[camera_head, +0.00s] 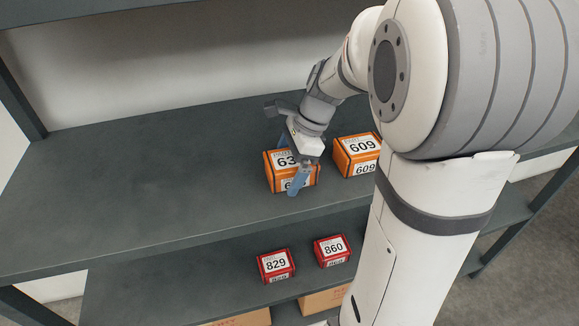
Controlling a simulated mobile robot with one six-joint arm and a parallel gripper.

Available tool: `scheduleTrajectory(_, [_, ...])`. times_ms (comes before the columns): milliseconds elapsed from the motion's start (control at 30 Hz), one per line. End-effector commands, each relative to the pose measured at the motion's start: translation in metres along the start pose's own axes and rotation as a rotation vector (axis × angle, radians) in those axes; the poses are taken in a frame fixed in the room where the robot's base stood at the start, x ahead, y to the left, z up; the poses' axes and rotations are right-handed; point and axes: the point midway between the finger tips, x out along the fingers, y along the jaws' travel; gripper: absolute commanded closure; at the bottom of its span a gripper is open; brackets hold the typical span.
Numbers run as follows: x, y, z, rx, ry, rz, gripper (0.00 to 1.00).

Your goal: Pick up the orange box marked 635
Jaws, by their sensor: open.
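An orange box (273,174) with a white label sits on the upper grey shelf. Its label shows "63", and the last digit is hidden behind my gripper. My gripper (291,166) is at this box, with a blue finger in front of the box's right part and another blue part by its back left edge. The jaws are open, and the box rests on the shelf between or beside them; I cannot tell whether they touch it.
A second orange box marked 609 (357,155) stands close on the right, partly behind my arm. Red boxes marked 829 (276,265) and 860 (332,250) sit on the lower shelf. The upper shelf (140,190) is clear on the left.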

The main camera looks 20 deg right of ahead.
Motion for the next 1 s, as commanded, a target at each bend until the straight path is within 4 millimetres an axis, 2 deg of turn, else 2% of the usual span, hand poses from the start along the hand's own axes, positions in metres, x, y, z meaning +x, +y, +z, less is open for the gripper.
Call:
scheduleTrajectory(933, [0.0041, 0.0001, -0.0029, 0.002, 0.0, -0.001, 0.02])
scheduleTrajectory(1000, [0.004, 0.0, -0.0029, 0.002, 0.0, -0.001, 0.08])
